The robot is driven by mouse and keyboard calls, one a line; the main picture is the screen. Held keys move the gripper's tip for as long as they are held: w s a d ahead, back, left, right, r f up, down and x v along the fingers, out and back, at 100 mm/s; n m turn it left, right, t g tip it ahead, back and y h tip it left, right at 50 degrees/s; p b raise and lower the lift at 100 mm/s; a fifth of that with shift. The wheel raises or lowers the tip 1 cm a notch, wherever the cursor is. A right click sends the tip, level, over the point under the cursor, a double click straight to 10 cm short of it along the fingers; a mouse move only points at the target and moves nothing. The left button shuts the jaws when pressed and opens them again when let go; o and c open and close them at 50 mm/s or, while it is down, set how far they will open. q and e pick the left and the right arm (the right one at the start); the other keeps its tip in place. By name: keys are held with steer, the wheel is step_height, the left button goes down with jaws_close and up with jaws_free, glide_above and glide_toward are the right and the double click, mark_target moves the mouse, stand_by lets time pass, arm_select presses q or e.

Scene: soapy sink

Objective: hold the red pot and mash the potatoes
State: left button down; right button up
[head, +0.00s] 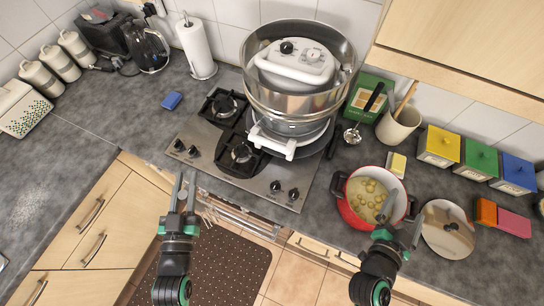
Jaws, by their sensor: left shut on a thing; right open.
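The red pot (348,214) stands on the counter at the right, with several pale potatoes (366,188) in it. A masher-like tool with a black handle (375,97) and a shiny metal end (352,135) is behind the pot, near a green box. My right gripper (402,216) is open over the pot's right side, its fingers around the rim area; I cannot tell whether they touch it. My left gripper (184,189) is in front of the stove, its fingers close together. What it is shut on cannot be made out.
A large steamer (290,85) stands on the stove (215,150). A lid (447,230) lies right of the pot. A yellow sponge (397,164), a utensil crock (398,126) and colored canisters (440,145) are behind.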

steer(key=n+g+y, duration=0.1)
steer(key=n+g, duration=0.1)
glide_toward(408, 220)
steer(key=b+x, duration=0.5)
steer(key=x, duration=0.3)
steer(key=shift+w+d, duration=0.25)
steer(key=shift+d, duration=0.05)
steer(key=shift+w+d+f, duration=0.25)
steer(key=shift+w+d, duration=0.05)
jaws_close()
jaws_free()
